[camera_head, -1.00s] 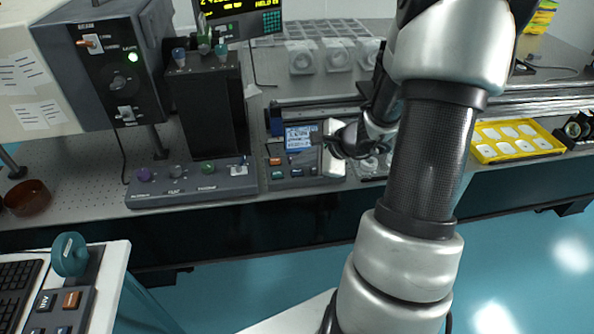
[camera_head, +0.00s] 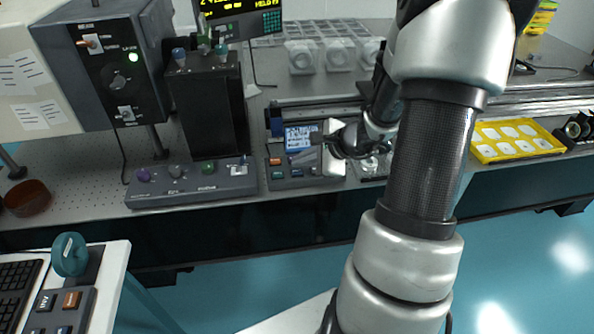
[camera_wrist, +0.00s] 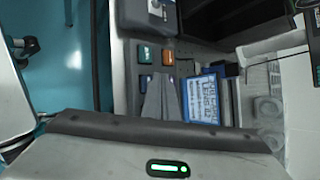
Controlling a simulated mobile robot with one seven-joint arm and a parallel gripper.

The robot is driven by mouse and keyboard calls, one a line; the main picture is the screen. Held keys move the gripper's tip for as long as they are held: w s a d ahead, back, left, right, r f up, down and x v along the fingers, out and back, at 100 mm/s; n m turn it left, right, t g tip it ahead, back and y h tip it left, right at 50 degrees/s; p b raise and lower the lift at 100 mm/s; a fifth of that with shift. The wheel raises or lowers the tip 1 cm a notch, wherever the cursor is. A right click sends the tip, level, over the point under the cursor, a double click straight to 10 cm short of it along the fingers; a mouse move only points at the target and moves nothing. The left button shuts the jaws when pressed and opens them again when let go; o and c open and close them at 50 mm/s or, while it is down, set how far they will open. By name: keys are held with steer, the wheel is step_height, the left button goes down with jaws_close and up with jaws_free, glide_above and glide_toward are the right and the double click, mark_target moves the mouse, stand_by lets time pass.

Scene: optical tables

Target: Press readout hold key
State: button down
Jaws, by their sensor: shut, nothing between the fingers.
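The readout box (camera_head: 292,179) stands at the table's front edge in the head view, with a lit blue screen (camera_head: 298,134) and small coloured keys. The wrist view shows a green key (camera_wrist: 144,53), an orange key (camera_wrist: 168,56) and a blue key (camera_wrist: 145,81), with the screen (camera_wrist: 202,98) to their right. Key labels are too small to read, so I cannot tell which is hold. My gripper (camera_head: 317,138) is shut and empty, over the box beside the screen. In the wrist view its fingertips (camera_wrist: 160,80) cover part of the key area; contact cannot be told.
A control panel (camera_head: 190,190) with coloured knobs stands left of the box, below a black tower (camera_head: 210,115). A monitor (camera_head: 250,20) hangs behind. A yellow tray (camera_head: 515,140) lies right of my arm. A brown dish (camera_head: 27,198) sits far left.

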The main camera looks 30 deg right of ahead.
mark_target(301, 173)
steer(key=shift+f, duration=0.1)
steer(key=shift+f+b, duration=0.35)
steer(key=shift+b, duration=0.3)
steer(key=shift+f+b, duration=0.4)
steer(key=shift+b, duration=0.15)
stand_by(0.5)
steer(key=shift+r, duration=0.1)
steer(key=shift+r+p, duration=0.55)
steer(key=shift+r, duration=0.2)
steer(key=shift+r+p, duration=1.85)
steer(key=shift+r, duration=0.7)
